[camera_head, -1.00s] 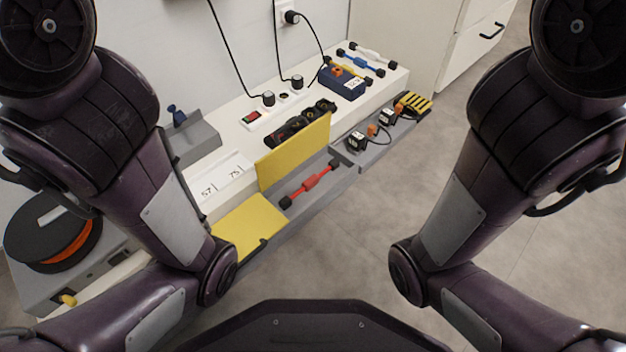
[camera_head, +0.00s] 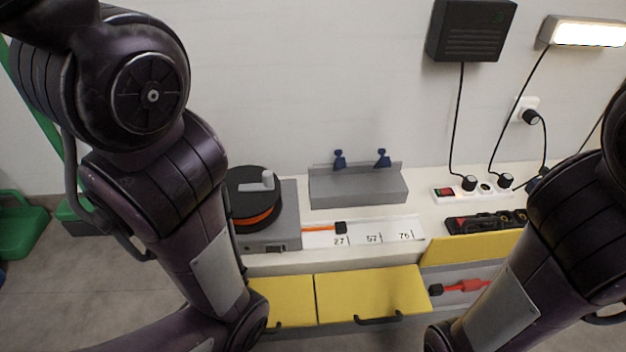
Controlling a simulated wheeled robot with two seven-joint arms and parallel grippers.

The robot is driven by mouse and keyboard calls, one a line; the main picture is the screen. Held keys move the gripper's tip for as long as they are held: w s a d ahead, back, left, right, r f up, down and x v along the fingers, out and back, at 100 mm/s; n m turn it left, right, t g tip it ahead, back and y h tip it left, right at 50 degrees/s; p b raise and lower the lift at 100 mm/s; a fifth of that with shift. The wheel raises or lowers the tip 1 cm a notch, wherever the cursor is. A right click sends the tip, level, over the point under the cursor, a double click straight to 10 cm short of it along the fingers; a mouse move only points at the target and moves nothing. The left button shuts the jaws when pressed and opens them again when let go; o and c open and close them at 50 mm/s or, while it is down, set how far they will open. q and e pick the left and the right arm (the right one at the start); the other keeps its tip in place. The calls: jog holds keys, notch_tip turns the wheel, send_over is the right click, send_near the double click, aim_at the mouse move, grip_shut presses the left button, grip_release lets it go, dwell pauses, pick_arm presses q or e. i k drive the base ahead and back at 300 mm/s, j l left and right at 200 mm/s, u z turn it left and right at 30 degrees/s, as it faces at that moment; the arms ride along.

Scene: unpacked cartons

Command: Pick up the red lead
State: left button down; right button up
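The red lead (camera_head: 470,286) has black ends and lies in an open grey compartment at the lower right. Its right part is hidden behind my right arm. The compartment's yellow lid (camera_head: 468,249) stands raised behind it. Neither gripper shows in the head view; only arm links are visible at the left and right edges, so I cannot see what the grippers hold.
Two yellow lids (camera_head: 370,293) with black handles are closed left of the open compartment. On the white bench stand an orange cable reel (camera_head: 254,196), a grey holder (camera_head: 357,188) with blue clips, a numbered strip (camera_head: 378,233) and a power strip (camera_head: 452,193).

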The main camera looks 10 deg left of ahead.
aim_at(468, 286)
jog(key=z, duration=1)
